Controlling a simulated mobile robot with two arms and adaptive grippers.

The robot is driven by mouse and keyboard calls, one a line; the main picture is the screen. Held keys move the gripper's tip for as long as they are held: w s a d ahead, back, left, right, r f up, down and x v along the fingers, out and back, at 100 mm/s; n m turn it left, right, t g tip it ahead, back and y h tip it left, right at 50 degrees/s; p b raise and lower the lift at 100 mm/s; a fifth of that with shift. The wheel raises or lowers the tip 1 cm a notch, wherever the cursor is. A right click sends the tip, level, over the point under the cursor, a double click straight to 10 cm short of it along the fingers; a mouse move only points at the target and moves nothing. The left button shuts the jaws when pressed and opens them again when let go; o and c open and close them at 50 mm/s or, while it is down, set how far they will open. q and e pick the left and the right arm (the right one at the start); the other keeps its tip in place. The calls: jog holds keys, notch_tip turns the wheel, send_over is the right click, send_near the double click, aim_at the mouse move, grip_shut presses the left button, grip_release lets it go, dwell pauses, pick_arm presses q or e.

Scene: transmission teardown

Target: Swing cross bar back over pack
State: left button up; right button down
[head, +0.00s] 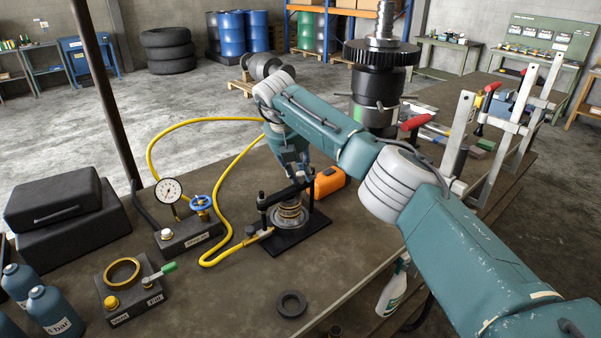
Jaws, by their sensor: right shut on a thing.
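The black cross bar (281,196) is on the small press fixture, whose black base plate (312,227) lies on the bench. The bar runs from the left post (263,215) toward the right post (309,196), above the pack (290,213), a round metal stack with a coiled spring. My right gripper (299,177) reaches down from above and is shut on the cross bar near its right end. The gripper partly hides that end, so I cannot tell whether the bar is seated on the right post. My left gripper is out of view.
An orange box (328,181) stands close behind the fixture. A yellow hose (223,240) runs from the fixture's left side. A gauge block (187,236) stands to the left, and a black ring (291,304) lies in front. The bench between ring and fixture is clear.

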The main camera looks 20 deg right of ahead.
jog(key=shift+w+d+r, duration=0.1)
jog(key=shift+d+r, duration=0.15)
jog(key=shift+r, duration=0.05)
jog(key=c, duration=1.6)
grip_release()
jog(key=shift+o, duration=0.6)
jog(key=shift+s+d+f, duration=0.1)
jog(key=shift+s, duration=0.1)
jog(key=shift+a+r, duration=0.2)
jog(key=shift+r, duration=0.05)
jog(key=v, duration=1.1)
jog(key=shift+r, duration=0.2)
jog(key=shift+s, duration=0.15)
